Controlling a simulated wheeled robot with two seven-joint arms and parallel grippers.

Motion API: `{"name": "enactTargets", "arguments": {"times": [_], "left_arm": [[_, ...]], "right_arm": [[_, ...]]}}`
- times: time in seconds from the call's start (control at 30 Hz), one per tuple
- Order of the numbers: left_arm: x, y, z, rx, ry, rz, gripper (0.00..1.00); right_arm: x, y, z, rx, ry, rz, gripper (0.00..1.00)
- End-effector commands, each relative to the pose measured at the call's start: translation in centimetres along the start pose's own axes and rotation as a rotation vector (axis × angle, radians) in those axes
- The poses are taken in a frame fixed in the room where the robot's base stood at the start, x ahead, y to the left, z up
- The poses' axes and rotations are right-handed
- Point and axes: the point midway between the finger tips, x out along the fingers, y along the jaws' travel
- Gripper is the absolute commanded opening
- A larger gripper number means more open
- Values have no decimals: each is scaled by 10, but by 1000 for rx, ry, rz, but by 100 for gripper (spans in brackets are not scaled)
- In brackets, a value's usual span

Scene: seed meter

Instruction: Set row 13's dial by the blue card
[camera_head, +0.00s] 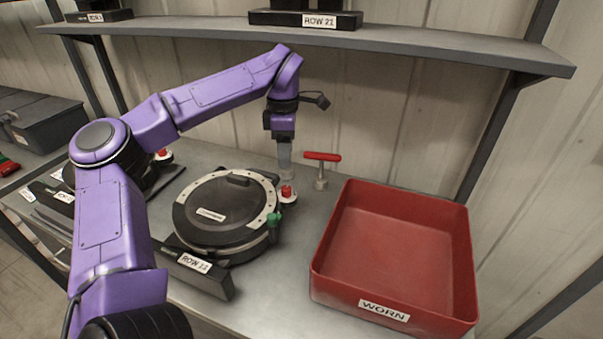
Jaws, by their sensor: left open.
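A round black seed meter (215,215) with a pale, marked ring sits on the bench. The label on its front bar (194,262) looks like ROW 21, but the digits are small and unclear. No blue card shows. My right gripper is out of view.
A red bin labelled WORN (392,250) stands at the right. A second unit with a red knob (163,155) is partly behind my left arm. A shelf (420,42) with a ROW 21 label hangs above.

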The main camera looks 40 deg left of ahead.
Motion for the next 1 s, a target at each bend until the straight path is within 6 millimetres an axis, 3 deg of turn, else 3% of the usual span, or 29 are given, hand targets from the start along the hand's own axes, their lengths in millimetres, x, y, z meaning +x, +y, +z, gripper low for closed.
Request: {"name": "enactTargets", "arguments": {"times": [0.17, 0.5, 0.67, 0.9, 0.93, 1.0], "left_arm": [[19, 0, 1, 3, 2, -4, 55], [90, 0, 4, 7, 3, -4, 55], [104, 0, 4, 6, 0, -1, 55], [105, 0, 4, 6, 0, 0, 55], [105, 0, 4, 6, 0, 0, 48], [105, 0, 4, 6, 0, 0, 26]], "right_arm": [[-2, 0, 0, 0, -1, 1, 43], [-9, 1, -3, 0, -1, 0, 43], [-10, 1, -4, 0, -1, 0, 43], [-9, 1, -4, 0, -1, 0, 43], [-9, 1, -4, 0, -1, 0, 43], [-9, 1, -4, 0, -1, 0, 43]]}}
